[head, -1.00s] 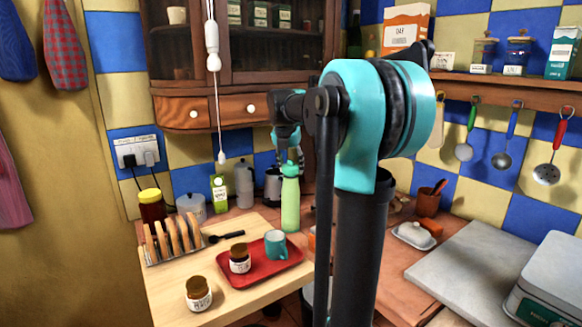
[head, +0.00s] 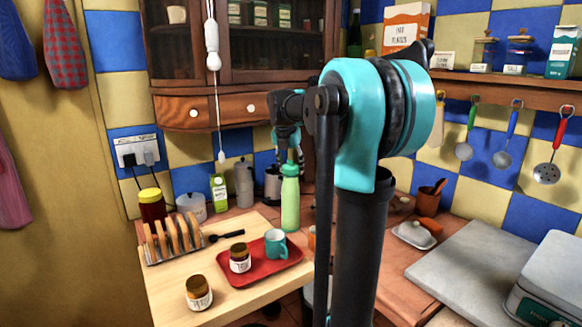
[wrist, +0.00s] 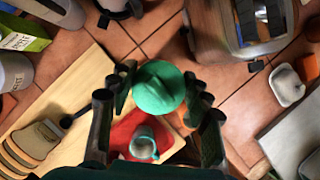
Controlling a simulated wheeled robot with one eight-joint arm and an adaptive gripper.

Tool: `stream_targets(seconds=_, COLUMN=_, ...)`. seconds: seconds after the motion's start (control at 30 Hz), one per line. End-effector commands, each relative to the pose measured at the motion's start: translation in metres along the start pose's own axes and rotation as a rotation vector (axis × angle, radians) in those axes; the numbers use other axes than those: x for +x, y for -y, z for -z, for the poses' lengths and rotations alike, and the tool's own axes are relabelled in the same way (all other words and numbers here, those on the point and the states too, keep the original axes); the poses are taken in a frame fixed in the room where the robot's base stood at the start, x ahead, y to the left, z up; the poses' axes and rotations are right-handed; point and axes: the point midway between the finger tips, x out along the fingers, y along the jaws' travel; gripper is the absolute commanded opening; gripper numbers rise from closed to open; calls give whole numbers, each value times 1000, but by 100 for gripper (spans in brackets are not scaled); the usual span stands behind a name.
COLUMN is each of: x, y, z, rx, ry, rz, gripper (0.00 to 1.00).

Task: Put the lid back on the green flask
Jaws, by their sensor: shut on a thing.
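The light green flask (head: 290,203) stands upright at the back of the counter, just behind the red tray. My gripper (head: 289,154) points down right over the flask's top in the head view. In the wrist view the round green lid (wrist: 160,88) lies between the two fingers of my gripper (wrist: 160,95), which is shut on it. The lid hides the flask below in that view. The fingers are small and dark in the head view, so I cannot tell whether the lid is seated on the neck or just above it.
A red tray (head: 262,274) with a teal mug (head: 276,244) and a jar (head: 240,257) lies in front of the flask. A toast rack (head: 172,240) stands to the left.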

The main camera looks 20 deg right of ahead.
Motion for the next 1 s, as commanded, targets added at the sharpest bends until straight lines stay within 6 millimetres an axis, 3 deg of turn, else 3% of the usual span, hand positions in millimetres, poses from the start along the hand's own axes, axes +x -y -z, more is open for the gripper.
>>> stream_targets(seconds=0.4, x=0, y=0, z=0, rx=0, ry=0, rz=0, gripper=25)
stream_targets(seconds=0.43, x=0, y=0, z=0, rx=0, ry=0, rz=0, gripper=53)
stream_targets(seconds=0.6, x=0, y=0, z=0, rx=0, ry=0, rz=0, gripper=73)
stream_targets(seconds=0.83, x=0, y=0, z=0, rx=0, ry=0, rz=0, gripper=74)
stream_targets(seconds=1.0, x=0, y=0, z=0, rx=0, ry=0, rz=0, gripper=94)
